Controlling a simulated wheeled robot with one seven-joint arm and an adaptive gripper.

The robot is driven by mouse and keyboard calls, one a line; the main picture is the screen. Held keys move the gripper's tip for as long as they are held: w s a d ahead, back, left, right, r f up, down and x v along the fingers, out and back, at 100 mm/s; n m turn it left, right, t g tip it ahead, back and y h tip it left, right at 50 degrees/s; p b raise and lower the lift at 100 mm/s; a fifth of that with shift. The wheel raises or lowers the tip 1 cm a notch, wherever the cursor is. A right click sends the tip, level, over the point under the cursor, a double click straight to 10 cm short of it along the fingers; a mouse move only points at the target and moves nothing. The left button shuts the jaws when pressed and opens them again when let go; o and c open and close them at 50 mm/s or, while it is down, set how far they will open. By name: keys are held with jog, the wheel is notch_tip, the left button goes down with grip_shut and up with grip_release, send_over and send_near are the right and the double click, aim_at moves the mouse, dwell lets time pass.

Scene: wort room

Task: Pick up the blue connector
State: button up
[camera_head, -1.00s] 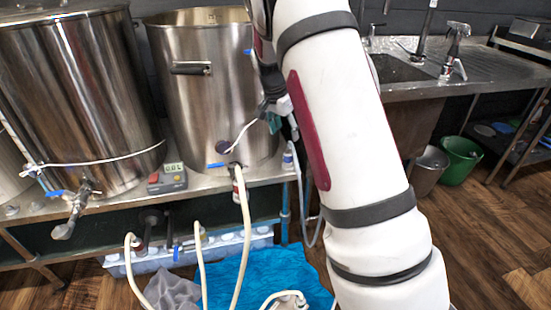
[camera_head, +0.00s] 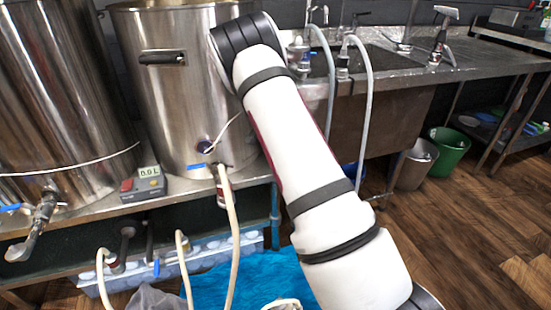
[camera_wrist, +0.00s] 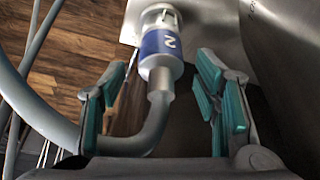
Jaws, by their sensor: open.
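The blue connector (camera_wrist: 161,43) is in the upper middle of the wrist view. It is a pale fitting with a blue band marked "2", and a grey hose (camera_wrist: 150,130) bends away below it. My gripper (camera_wrist: 163,67) is open and empty, with teal pads on its fingers. The connector appears between and just beyond the fingertips, with a visible gap to each side. I cannot tell its exact depth. In the head view my arm rises across the middle, and the gripper is hidden.
Steel kettles (camera_head: 180,95) stand on a bench at the left, beside a red-and-grey meter (camera_head: 143,186). Pale hoses (camera_head: 230,235) hang in front of the bench. A steel sink counter (camera_head: 420,75) carries fittings and grey hoses (camera_head: 365,110). A green bucket (camera_head: 448,152) stands on open wooden floor.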

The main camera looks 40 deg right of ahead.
jog(key=shift+x, duration=1.15)
grip_shut()
jog(key=shift+r, duration=0.1)
jog(key=shift+r, duration=0.6)
notch_tip(320, 180, up, 2)
jog(key=shift+r+p, duration=0.2)
jog(key=shift+p, duration=0.45)
jog(key=s+a+r+p, duration=0.1)
jog(key=s+a+p, duration=0.2)
jog(key=s+a, duration=0.7)
jog(key=shift+s+a, duration=0.2)
jog(key=shift+s, duration=0.95)
jog(key=shift+r, duration=0.1)
jog(key=shift+r+p, duration=0.15)
jog(key=shift+p, duration=0.15)
